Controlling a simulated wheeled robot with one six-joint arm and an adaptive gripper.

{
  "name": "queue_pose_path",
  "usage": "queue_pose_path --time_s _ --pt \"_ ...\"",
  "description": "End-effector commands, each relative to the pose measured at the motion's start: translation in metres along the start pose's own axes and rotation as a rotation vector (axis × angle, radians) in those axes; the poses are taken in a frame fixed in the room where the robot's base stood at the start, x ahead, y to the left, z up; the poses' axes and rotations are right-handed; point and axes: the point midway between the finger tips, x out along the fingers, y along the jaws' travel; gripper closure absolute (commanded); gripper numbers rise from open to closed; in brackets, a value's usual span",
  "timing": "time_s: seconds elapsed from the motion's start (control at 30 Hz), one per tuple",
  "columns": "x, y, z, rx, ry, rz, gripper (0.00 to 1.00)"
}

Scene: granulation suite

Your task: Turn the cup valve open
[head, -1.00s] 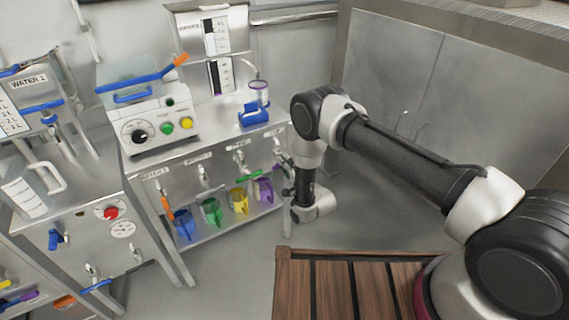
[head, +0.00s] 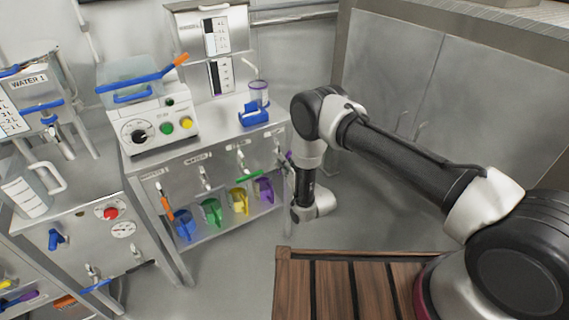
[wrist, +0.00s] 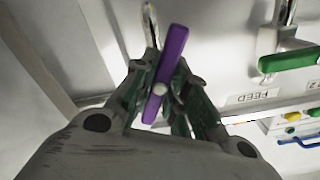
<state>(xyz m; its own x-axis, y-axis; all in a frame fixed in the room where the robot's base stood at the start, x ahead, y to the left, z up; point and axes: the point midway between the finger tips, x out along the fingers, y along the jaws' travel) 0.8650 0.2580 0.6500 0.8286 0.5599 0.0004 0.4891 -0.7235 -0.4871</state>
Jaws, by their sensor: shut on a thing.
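A purple valve lever (wrist: 165,72) sits between the two fingers of my gripper (wrist: 165,98) in the wrist view. My gripper is shut on it, and the lever stands slanted, nearly upright in that picture. A metal spout (wrist: 150,22) shows just beyond it. In the head view, a small part of the purple lever (head: 288,156) shows at the right end of the dispensing bench, beside my gripper's wrist; the fingers are hidden there. A purple cup (head: 263,190) stands on the shelf below, at the right end of the row.
A green lever (wrist: 290,58) lies across the neighbouring valve. An orange lever (head: 167,208) hangs at the bench's left end. Blue (head: 184,224), green (head: 211,212) and yellow (head: 239,201) cups stand on the shelf. A slatted wooden platform (head: 335,290) lies in front.

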Motion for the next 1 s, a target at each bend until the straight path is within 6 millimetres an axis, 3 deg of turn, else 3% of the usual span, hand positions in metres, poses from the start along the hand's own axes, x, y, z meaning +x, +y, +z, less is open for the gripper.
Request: queue_pose_path --time_s 0.5,1.0 --pt "-0.0011 0.0008 0.0013 -0.403 -0.003 0.001 1.00" --pt "-0.0012 0.0009 0.0015 -0.525 -0.004 0.001 1.00"
